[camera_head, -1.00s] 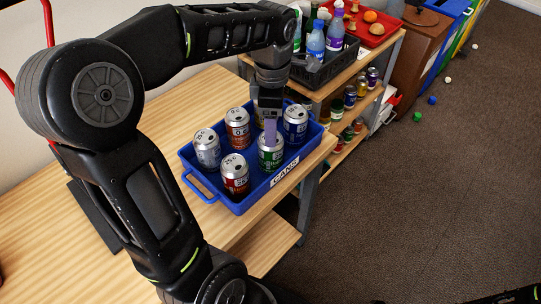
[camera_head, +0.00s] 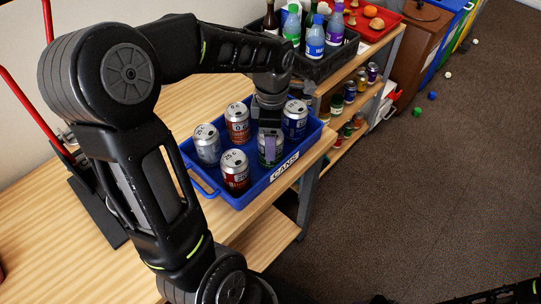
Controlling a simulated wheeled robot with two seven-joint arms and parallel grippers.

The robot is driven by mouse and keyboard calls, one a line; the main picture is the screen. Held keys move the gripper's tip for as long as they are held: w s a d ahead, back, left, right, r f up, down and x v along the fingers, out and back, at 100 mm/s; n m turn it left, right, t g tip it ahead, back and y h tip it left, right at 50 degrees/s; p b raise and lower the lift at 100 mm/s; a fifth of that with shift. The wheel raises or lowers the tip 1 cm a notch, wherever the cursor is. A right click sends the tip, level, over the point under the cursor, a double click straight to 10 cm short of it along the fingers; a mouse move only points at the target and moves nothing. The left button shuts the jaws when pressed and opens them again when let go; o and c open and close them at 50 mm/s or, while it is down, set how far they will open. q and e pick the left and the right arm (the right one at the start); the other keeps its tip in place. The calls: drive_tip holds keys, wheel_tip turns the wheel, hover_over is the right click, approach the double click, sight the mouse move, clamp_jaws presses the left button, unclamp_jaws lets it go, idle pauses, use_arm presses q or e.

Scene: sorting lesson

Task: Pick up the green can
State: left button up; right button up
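The green can (camera_head: 264,158) stands upright in the blue tray labelled CANS (camera_head: 243,203), on the side near the label. My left gripper (camera_head: 270,150) points down over this can, with a finger in front of its side. The gripper hides the top of the can. Its other finger is hidden, so I cannot tell whether it has closed on the can. My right gripper is not in view.
A red can (camera_head: 235,172), a silver can (camera_head: 207,145), an orange-brown can (camera_head: 237,123) and a blue can (camera_head: 294,119) stand close around it. A dark crate of bottles (camera_head: 325,68) is behind. The wooden table (camera_head: 60,245) is bare at left.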

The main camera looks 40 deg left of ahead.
use_arm(q)
wheel_tip(320, 180, down, 5)
drive_tip(key=shift+f+p, duration=0.1)
drive_tip(key=shift+p, duration=0.25)
drive_tip(key=shift+c, duration=0.2)
drive_tip(key=c, duration=0.9)
